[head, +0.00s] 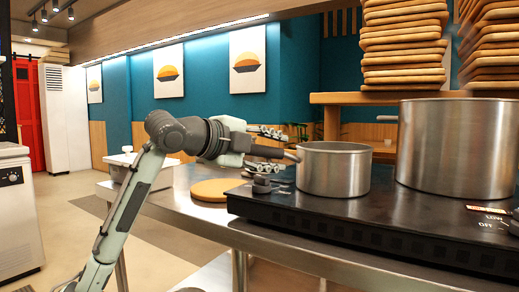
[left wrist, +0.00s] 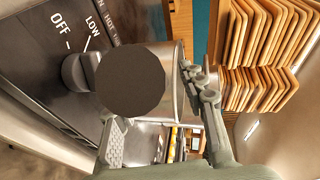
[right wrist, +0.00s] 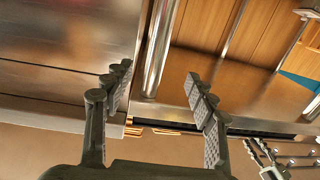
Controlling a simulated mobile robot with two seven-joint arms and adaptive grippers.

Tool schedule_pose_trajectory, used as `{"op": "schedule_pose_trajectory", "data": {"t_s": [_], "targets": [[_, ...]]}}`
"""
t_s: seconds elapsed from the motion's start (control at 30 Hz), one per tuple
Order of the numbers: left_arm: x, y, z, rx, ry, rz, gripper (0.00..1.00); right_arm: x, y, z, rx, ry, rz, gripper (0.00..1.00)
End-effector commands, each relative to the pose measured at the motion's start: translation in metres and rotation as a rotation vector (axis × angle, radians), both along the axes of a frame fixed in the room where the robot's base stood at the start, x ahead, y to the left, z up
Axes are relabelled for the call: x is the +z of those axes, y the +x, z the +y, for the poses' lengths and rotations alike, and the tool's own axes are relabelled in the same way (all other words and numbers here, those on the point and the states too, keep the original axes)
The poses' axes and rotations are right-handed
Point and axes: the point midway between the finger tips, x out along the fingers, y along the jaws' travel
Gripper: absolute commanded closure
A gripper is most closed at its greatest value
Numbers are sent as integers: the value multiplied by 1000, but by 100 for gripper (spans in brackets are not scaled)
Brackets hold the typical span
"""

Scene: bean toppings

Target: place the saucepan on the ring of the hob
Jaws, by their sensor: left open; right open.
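The saucepan (head: 333,172) is a steel pan standing upright at the left part of the black hob (head: 370,232). Its dark handle (head: 268,148) points left. My left gripper (head: 281,151) is open, with one finger above the handle and one below it. In the left wrist view the handle's round dark end (left wrist: 132,80) is close to the camera, hiding much of the pan behind it. I cannot make out the hob's ring. My right gripper (right wrist: 158,80) is open and empty in the right wrist view, and out of the head view.
A large steel pot (head: 457,150) stands right of the saucepan on the hob. A round wooden board (head: 216,190) lies on the steel counter left of the hob. Stacked boards (head: 404,45) stand on a shelf behind.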

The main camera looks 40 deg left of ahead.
Motion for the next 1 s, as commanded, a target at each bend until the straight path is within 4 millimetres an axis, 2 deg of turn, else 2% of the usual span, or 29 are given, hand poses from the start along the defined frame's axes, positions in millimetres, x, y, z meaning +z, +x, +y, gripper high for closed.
{"op": "schedule_pose_trajectory", "data": {"t_s": [0.07, 0.4, 0.53, 0.7, 1.0], "targets": [[2, -10, 0, 1, 1, -3, 59, 2, 0, 1, 2, 8, -18, 43], [19, -80, 2, 2, 2, -5, 59, 38, -6, 15, 32, 86, -173, 43], [24, -100, 3, 1, 2, -4, 59, 44, -8, 17, 37, 100, -201, 43], [27, -113, 3, 1, 1, -2, 59, 48, -9, 18, 40, 108, -216, 43], [27, -115, 3, 1, 1, -1, 59, 49, -9, 18, 41, 110, -220, 43]]}}
